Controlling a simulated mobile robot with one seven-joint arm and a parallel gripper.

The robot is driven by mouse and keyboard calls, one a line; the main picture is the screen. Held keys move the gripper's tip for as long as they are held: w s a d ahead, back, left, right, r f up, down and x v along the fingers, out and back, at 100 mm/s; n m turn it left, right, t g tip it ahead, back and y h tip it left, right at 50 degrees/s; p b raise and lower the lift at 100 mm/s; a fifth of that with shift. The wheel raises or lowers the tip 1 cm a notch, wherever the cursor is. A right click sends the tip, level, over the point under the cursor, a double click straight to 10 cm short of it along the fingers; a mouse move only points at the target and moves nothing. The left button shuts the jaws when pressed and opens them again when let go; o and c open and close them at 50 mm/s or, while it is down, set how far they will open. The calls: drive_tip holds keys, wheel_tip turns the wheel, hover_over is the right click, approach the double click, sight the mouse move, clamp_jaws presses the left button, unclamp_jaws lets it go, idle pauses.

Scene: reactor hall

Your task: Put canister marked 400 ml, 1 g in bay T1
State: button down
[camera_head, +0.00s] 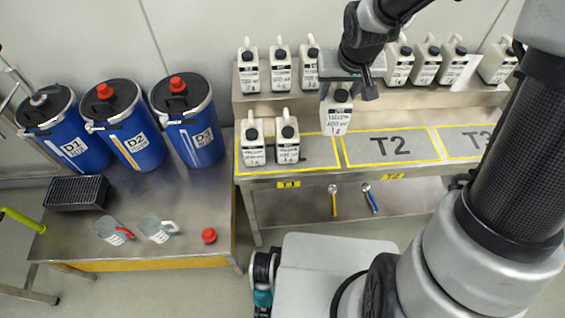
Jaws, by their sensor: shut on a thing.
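My gripper (343,84) is shut on a white canister (337,112) with a black-and-white label. The label's lower line seems to read 1 g; its other print is too small to read surely. The canister hangs roughly upright over or just behind the right part of bay T1 (318,152), a yellow-outlined area on the steel bench. I cannot tell whether its base touches the bench. Two similar canisters stand in the left half of T1, one at the left (254,146) and one beside it (287,141). The gripper partly hides the held canister's top.
Bay T2 (390,147) is empty, with T3 (472,139) to its right. More canisters stand on the raised shelf (265,102) behind. Blue drums (132,145), jugs (158,229) and a red cap (209,235) stand on the left table.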

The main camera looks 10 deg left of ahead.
sight(323, 114)
drive_tip(key=a+f+b, duration=0.1)
drive_tip(key=a+f, duration=0.1)
drive_tip(key=f, duration=0.1)
drive_tip(key=shift+a, duration=0.25)
drive_tip(key=shift+n, duration=0.3)
wheel_tip(323, 114, down, 5)
drive_tip(key=shift+f+b, duration=0.1)
drive_tip(key=shift+b, duration=0.95)
drive_tip(key=shift+f+b, duration=0.7)
drive_tip(key=shift+f, duration=1.25)
drive_tip(key=shift+f, duration=0.25)
drive_tip(key=c, duration=0.8)
unclamp_jaws()
drive_tip(key=shift+s, duration=0.1)
drive_tip(key=shift+c, duration=0.2)
